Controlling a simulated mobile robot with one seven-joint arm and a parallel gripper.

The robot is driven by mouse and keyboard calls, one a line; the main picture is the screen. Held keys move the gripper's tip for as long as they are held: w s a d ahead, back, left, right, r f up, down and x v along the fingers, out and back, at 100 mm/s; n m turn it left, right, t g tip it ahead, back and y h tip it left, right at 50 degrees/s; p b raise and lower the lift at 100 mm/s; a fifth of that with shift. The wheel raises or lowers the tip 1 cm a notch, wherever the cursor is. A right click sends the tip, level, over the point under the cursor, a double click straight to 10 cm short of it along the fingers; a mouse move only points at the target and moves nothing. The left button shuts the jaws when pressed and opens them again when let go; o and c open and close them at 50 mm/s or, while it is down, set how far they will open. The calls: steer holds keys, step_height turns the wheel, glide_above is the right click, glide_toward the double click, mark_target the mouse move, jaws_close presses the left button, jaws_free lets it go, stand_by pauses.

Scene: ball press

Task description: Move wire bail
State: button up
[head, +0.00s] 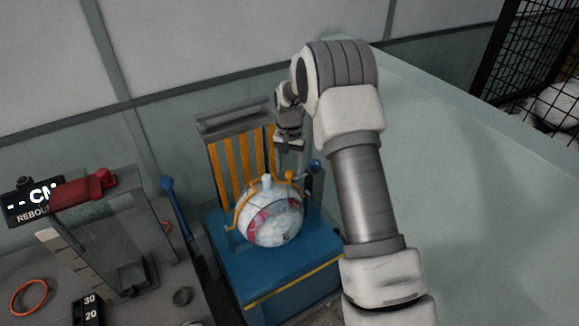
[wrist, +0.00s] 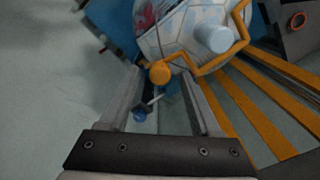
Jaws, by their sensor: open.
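The wire bail (head: 238,212) is a bent orange rod around the upper part of a white, pink-marked ball (head: 272,228). The bail also shows in the wrist view (wrist: 238,22). An orange round knob (head: 289,175) is at its right side in the head view. My gripper (head: 291,158) is above and behind the ball, pointing down. In the wrist view my open gripper (wrist: 161,76) has the orange knob (wrist: 160,73) in line between its fingertips. I cannot tell whether the knob is within the jaws or just beyond. No contact is visible.
The ball sits on a blue press base (head: 265,275) before a yellow-striped back panel (head: 225,165). A blue-knobbed lever (head: 315,166) is close to my gripper. A grey bench (head: 150,300) with a red-topped frame (head: 85,188) stands left. A pale surface lies right.

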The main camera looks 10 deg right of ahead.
steer(key=shift+f, duration=0.3)
jaws_close()
stand_by(1.3)
